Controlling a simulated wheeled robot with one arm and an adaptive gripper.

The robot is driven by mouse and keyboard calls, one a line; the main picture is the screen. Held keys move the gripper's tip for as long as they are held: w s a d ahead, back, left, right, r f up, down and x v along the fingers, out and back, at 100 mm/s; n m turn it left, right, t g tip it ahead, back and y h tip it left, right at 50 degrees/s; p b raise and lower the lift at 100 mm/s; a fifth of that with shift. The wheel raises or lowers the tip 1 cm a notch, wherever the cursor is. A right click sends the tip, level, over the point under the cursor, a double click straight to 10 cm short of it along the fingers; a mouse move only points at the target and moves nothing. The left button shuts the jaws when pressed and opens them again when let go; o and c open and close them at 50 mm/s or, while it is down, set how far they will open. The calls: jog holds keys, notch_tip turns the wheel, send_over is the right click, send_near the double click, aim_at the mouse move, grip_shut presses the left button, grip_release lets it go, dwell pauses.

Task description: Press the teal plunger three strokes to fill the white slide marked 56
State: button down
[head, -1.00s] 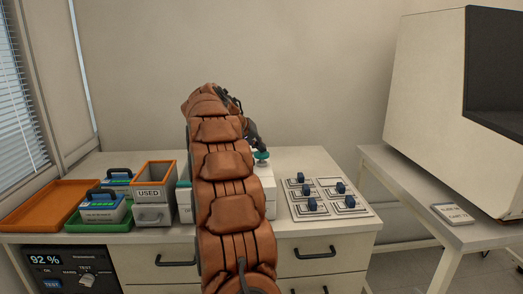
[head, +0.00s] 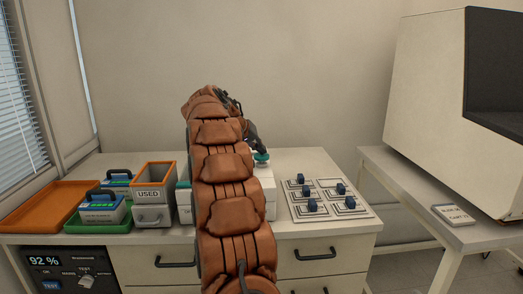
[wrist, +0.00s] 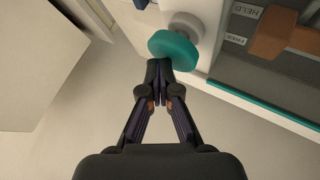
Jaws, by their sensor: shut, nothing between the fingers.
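The teal plunger (head: 261,157) sits on top of a white box (head: 258,190), which is partly hidden behind my arm. In the wrist view the plunger's round teal cap (wrist: 172,50) is on a pale stem. My gripper (head: 259,148) is shut and empty, with its fingertips at the cap. In the wrist view the closed fingertips (wrist: 158,66) overlap the cap's near edge; whether they touch it I cannot tell for sure. I cannot make out a white slide marked 56.
An orange lever (wrist: 284,34) lies beside HELD and FREE labels. A panel with blue knobs (head: 330,200) is right of the box. Left are a USED bin (head: 149,194), a green tray (head: 85,227) with blue-grey carriers, and an orange tray (head: 40,205). A wall stands behind.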

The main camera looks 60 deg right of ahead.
jog(key=shift+r+p, duration=1)
jog(key=shift+r, duration=0.7)
jog(key=shift+f, duration=0.1)
jog(key=shift+f+b, duration=0.3)
jog(key=shift+b, duration=0.3)
jog(key=shift+f+b, duration=1.25)
jog(key=shift+f, duration=0.25)
dwell(1.1)
jog(key=shift+r, duration=0.1)
dwell(0.3)
jog(key=shift+r+p, duration=1.25)
jog(key=shift+r, duration=0.55)
jog(key=shift+r, duration=0.1)
jog(key=shift+r+p, duration=1.85)
jog(key=shift+r, duration=0.55)
